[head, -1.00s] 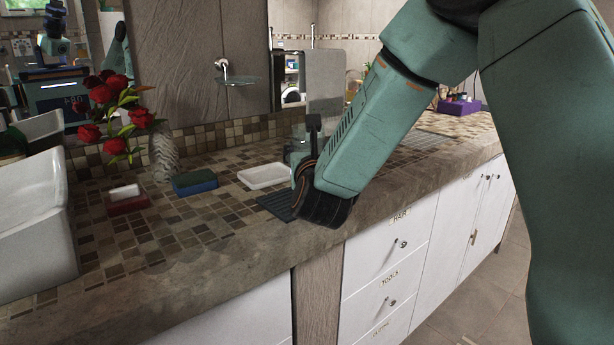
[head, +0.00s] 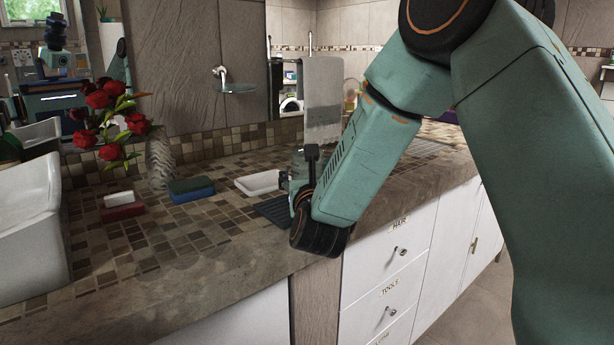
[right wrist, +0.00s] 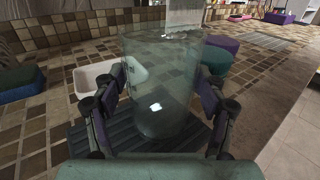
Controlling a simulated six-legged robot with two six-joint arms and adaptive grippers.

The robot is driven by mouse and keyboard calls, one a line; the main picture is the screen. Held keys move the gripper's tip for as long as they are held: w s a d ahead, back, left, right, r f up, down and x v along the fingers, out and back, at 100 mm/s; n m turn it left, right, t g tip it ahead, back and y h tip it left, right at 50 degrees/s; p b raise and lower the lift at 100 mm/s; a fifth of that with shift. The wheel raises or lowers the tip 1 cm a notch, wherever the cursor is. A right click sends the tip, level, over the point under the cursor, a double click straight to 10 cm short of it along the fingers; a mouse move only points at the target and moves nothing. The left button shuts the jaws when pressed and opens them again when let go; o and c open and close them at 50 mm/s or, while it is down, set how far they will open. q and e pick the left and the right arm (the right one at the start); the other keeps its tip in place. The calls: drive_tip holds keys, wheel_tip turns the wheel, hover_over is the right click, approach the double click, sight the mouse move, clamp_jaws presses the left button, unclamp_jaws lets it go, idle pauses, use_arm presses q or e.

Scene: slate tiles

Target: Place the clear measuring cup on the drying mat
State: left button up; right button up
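The clear measuring cup (right wrist: 160,85) stands upright between the fingers of my right gripper (right wrist: 160,92) in the right wrist view. The pads appear to touch its two sides, so the gripper looks shut on it. The dark ribbed drying mat (right wrist: 90,138) lies under the cup; I cannot tell whether the base touches it. In the head view my right gripper (head: 297,185) is over the mat (head: 268,209), near the counter's front edge. It hides most of the cup there. My left gripper is not in view.
A white tray (head: 258,183) lies behind the mat. To the left are a blue-green sponge (head: 192,189), a red dish (head: 121,210), a vase (head: 160,160) with red flowers and a white basin (head: 30,230). The counter's front left is clear.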

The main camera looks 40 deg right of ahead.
drive_tip(key=shift+o, duration=0.5)
drive_tip(key=shift+s, duration=0.1)
drive_tip(key=shift+r+p, duration=0.2)
drive_tip(key=shift+p, duration=0.1)
drive_tip(key=v, duration=0.9)
drive_tip(key=shift+a, duration=0.15)
drive_tip(key=shift+s+a, duration=0.15)
drive_tip(key=shift+s, duration=0.15)
drive_tip(key=b, duration=0.1)
drive_tip(key=s+b, duration=0.1)
drive_tip(key=b, duration=0.1)
drive_tip(key=shift+a+f+b, duration=0.1)
drive_tip(key=shift+a+b, duration=0.2)
drive_tip(key=shift+s+a+b, duration=0.15)
drive_tip(key=shift+s+b, duration=0.3)
drive_tip(key=shift+b, duration=0.25)
